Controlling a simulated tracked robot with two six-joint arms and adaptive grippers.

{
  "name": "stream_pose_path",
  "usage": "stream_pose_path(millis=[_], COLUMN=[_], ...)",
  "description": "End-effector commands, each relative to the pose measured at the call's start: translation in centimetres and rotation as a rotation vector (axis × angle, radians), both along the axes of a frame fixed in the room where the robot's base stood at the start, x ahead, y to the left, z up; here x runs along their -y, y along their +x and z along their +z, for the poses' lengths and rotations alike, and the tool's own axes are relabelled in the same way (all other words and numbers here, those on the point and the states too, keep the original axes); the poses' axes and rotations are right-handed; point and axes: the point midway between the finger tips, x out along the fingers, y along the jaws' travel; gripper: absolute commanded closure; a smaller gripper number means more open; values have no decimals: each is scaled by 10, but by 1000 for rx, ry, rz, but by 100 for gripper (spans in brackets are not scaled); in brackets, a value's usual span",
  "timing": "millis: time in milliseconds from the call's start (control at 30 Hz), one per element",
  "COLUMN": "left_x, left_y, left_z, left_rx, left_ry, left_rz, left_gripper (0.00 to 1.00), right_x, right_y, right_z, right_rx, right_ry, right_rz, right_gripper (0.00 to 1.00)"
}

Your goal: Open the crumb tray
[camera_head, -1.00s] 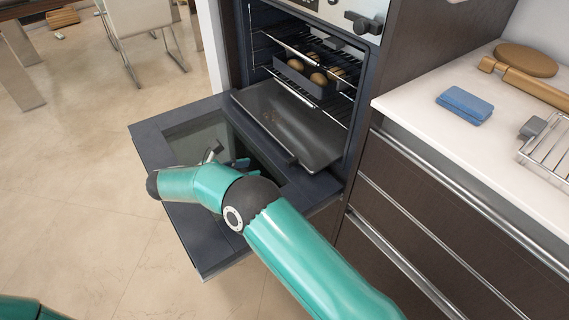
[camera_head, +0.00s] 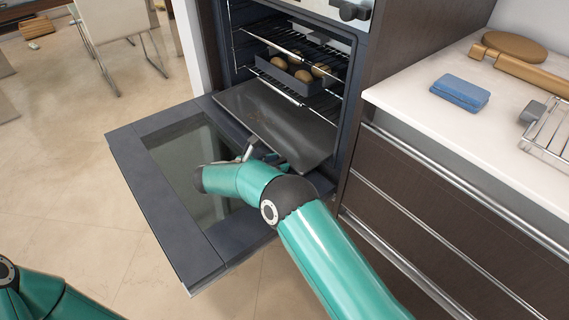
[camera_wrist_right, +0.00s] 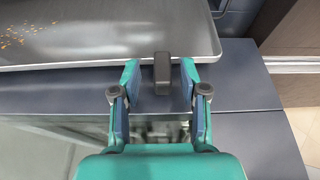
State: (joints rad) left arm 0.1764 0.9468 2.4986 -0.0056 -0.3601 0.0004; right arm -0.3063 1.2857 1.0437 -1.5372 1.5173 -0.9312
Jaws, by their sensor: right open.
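The crumb tray (camera_head: 268,118) is a wide, dark metal tray low in the oven, its front part over the opened door. In the right wrist view the tray (camera_wrist_right: 120,45) fills the top, with orange crumbs at its left. A small dark handle (camera_wrist_right: 162,70) stands at its front edge. My right gripper (camera_wrist_right: 160,82) is open, with one finger on each side of the handle and visible gaps between. In the head view my right gripper (camera_head: 266,158) is at the tray's front edge, partly hidden by my arm. My left gripper is not in view.
The oven door (camera_head: 165,215) is folded down flat below the tray. A pan of round buns (camera_head: 302,72) sits on a rack above it. At the right, a counter holds a blue sponge (camera_head: 460,92), a rolling pin (camera_head: 520,70) and a wire rack (camera_head: 550,130).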

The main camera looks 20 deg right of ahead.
Motion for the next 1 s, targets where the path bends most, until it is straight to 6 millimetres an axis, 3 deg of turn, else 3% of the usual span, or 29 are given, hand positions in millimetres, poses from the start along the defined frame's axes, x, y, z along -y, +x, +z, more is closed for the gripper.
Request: stream_pose_path(millis=[367, 633, 1000], left_x=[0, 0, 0], left_y=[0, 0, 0], left_z=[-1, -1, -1], left_rx=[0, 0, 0], left_ry=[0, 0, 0], left_rz=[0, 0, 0], left_gripper=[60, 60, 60], right_x=[8, 9, 7], right_y=[0, 0, -2], right_z=[-2, -2, -3], right_rx=[0, -1, -5], right_ry=[1, 1, -1], right_rz=[-2, -4, -9], right_gripper=[56, 98, 100])
